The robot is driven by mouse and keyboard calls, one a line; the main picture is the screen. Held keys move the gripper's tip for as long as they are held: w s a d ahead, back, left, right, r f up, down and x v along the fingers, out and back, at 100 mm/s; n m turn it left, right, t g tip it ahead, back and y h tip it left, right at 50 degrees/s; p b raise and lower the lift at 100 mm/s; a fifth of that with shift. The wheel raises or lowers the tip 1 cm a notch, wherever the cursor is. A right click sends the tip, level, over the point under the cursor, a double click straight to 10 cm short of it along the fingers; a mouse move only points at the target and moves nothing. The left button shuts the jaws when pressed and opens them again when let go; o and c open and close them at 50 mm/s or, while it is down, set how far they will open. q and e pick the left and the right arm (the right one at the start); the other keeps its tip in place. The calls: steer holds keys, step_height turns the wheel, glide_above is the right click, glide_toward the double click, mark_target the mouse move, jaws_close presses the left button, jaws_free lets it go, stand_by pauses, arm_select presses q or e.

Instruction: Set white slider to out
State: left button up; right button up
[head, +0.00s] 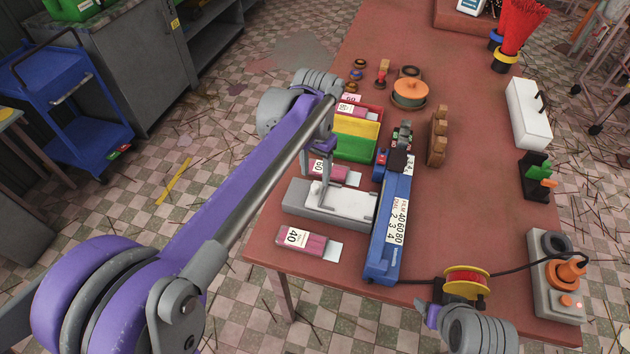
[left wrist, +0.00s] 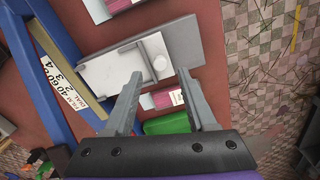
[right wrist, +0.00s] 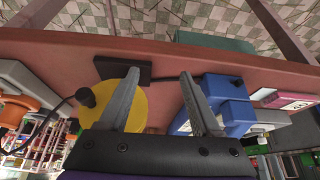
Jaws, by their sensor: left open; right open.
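The white slider (head: 350,201) is a flat white plate on a grey base (head: 298,197), left of the long blue extruder (head: 388,228). My left gripper (head: 322,184) is open above the slider. My right gripper (head: 430,308) is open and empty near the front edge, beside the yellow and red spool (head: 466,282).
Pink labelled packs (head: 308,243) lie before and behind the grey base. Red, yellow and green boxes (head: 357,131) stand behind. A grey control box with an orange knob (head: 556,275) is at the right, with a black cable.

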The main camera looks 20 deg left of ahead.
mark_target(315, 186)
arm_select(q)
steer(key=shift+f, duration=2.15)
jaws_close()
